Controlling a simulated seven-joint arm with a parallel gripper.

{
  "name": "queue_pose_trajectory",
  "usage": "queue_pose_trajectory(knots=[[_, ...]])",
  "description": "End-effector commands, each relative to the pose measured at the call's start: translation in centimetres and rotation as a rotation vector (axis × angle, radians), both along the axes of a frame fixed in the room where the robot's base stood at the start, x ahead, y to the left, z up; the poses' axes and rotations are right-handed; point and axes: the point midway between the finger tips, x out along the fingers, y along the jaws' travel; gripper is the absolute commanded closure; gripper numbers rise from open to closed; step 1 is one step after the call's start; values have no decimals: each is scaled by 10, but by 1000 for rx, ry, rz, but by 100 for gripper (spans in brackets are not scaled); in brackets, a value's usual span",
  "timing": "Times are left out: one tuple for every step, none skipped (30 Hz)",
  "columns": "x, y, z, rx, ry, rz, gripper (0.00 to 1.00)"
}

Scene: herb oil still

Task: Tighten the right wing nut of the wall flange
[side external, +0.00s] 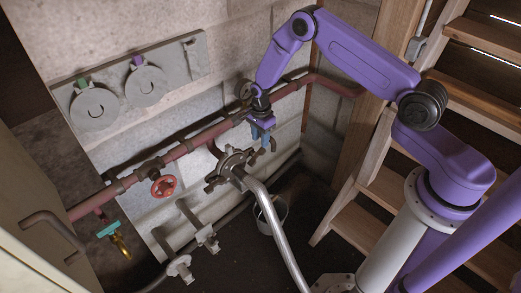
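The wall flange (231,164) is a dark, round metal fitting near the middle of the side external view, low against the pale wall. A bent silver pipe (268,211) runs from it down towards the front. Small dark lugs or wing nuts stick out around its rim; the one on the right (251,154) is small and hard to make out. My gripper (265,145) points down just above and right of the flange, with blue fingers close to its right side. I cannot tell whether the fingers touch the wing nut or whether they are open or shut.
A rusty red pipe (205,137) crosses the wall behind my gripper. It carries a red handwheel (163,186). A grey panel (187,61) with two round fittings hangs above. A bucket (272,216) stands below, beside the silver pipe. Wooden stairs (336,212) rise at right.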

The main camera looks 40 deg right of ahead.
Motion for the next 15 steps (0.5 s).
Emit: queue_pose_trajectory(knots=[[-1, 0, -10, 0, 2, 0, 62], [-1, 0, -14, 0, 1, 0, 62], [-1, 0, -21, 0, 2, 0, 62], [0, 0, -25, 0, 1, 0, 62], [-1, 0, -30, 0, 3, 0, 62], [-1, 0, -35, 0, 2, 0, 62], [-1, 0, -39, 0, 2, 0, 62], [-1, 0, -43, 0, 1, 0, 62], [0, 0, -47, 0, 1, 0, 62], [0, 0, -50, 0, 1, 0, 62], [0, 0, -53, 0, 0, 0, 62], [0, 0, -56, 0, 0, 0, 62], [0, 0, -58, 0, 0, 0, 62], [0, 0, -59, 0, -1, 0, 62], [0, 0, -61, 0, -1, 0, 62]])
